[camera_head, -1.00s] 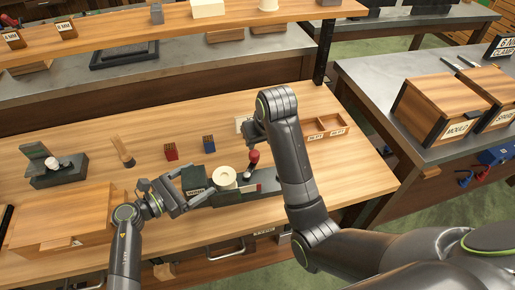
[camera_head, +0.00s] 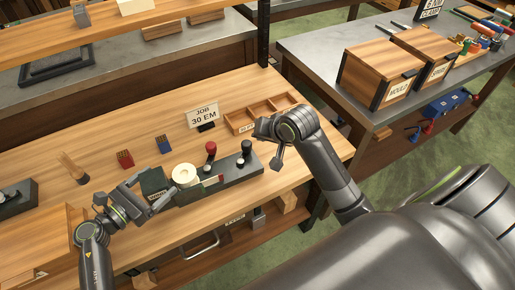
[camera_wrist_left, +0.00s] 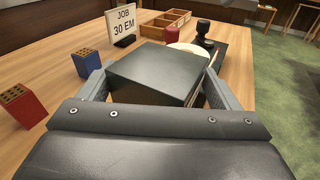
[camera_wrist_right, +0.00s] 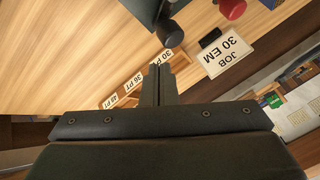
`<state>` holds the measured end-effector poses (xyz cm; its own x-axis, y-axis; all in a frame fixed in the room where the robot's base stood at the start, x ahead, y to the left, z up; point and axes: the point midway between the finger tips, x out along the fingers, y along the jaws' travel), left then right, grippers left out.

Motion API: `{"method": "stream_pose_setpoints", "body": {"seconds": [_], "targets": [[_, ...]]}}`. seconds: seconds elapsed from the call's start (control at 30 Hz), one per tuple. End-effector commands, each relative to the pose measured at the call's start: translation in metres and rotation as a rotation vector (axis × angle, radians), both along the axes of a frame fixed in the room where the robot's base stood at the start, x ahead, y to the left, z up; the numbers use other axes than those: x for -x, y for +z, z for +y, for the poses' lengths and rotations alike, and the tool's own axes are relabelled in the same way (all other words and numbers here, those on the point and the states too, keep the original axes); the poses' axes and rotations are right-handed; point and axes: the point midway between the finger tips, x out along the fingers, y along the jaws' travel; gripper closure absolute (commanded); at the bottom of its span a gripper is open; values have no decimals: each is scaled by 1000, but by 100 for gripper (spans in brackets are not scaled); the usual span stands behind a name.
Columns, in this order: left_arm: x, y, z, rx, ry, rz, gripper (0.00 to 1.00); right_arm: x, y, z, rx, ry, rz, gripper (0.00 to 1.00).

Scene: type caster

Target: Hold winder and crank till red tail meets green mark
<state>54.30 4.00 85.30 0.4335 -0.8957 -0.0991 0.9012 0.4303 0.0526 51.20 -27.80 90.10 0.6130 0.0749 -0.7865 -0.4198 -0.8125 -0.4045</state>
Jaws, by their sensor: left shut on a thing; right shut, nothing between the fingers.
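The winder has a dark base (camera_head: 240,172), a cream spool (camera_head: 185,174), a red-knobbed crank (camera_head: 211,148) and a black knob (camera_head: 246,147) at its right end. My left gripper (camera_head: 152,197) is shut on the winder's dark end block (camera_head: 154,181); that block (camera_wrist_left: 160,72) fills the space between its fingers in the left wrist view. A small red piece and a green patch show at the base's front edge beside the spool; whether they meet is too small to tell. My right gripper (camera_head: 278,160) is shut and empty, apart from the crank, right of the black knob.
A JOB 30 EM card (camera_head: 203,115) stands behind the winder, with a divided wooden tray (camera_head: 240,123) to its right. Red (camera_head: 125,159) and blue (camera_head: 164,145) blocks stand to the left. Wooden boxes (camera_head: 380,72) sit on the right-hand bench.

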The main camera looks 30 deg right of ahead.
Motion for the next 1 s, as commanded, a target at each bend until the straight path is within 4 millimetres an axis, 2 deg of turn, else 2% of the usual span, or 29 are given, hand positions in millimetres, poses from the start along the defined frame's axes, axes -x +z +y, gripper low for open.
{"method": "stream_pose_setpoints", "body": {"seconds": [0.03, 0.2, 0.4, 0.53, 0.77, 1.0], "targets": [[0, -1, 0, -4, -1, 0, 39, 11, -3, -11, -38, -42, -11, 100], [0, -1, 0, -5, -1, -1, 39, 43, -1, -29, -230, -179, -44, 100], [0, -1, 0, -5, -1, -1, 39, 78, 6, -33, -445, -296, -32, 100], [0, -1, 0, -5, -1, -2, 39, 93, 10, -31, -539, -343, -11, 100], [0, -1, 0, -4, -1, -2, 39, 97, 10, -28, -599, -372, 2, 100], [0, -1, 0, -4, -1, -2, 39, 79, -7, -20, -602, -374, 2, 100]]}}
